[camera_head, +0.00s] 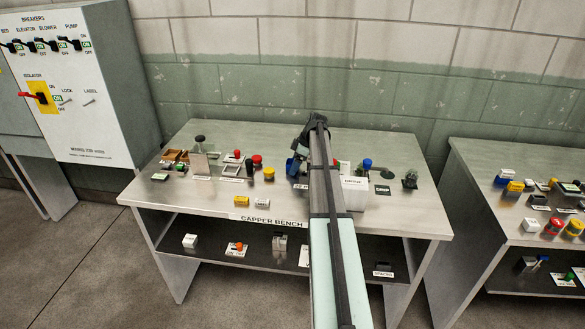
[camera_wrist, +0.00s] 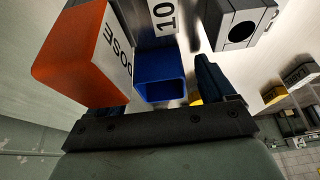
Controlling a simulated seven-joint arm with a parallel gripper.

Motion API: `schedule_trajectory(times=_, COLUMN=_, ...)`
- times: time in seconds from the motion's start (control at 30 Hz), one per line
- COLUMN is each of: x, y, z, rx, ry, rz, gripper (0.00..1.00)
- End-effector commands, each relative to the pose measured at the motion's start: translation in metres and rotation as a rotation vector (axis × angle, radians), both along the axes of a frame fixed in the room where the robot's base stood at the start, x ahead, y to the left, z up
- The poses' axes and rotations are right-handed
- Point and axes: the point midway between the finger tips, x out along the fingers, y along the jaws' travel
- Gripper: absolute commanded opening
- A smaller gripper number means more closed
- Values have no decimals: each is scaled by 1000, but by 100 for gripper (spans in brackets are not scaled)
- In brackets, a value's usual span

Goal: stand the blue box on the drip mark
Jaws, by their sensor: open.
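The blue box (camera_wrist: 160,75) shows in the wrist view as an open-ended hollow block between the finger sides of my gripper (camera_wrist: 163,88). My gripper is open; the dark right finger stands to the right of the box with a gap, and the left finger is mostly hidden behind an orange block. Whether the left finger touches the box I cannot tell. In the head view a blue piece (camera_head: 292,167), which looks like this box, is low beside my gripper (camera_head: 300,152), partly hidden.
The orange block (camera_wrist: 85,50) marked DOSE is close on the left. A grey block (camera_wrist: 238,25) with a round hole is at upper right. On the capper bench (camera_head: 215,207), a white box (camera_head: 354,194) and a blue-topped knob (camera_head: 366,164) stand right of my arm.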

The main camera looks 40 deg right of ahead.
Motion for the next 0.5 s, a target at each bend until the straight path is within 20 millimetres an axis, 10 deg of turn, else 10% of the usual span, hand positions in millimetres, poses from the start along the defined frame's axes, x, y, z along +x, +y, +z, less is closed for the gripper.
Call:
schedule_trajectory(times=0.17, x=0, y=0, z=0, rx=-1, ry=-1, rz=0, gripper=83)
schedule_trajectory(times=0.5, x=0, y=0, z=0, rx=-1, ry=-1, rz=0, gripper=50)
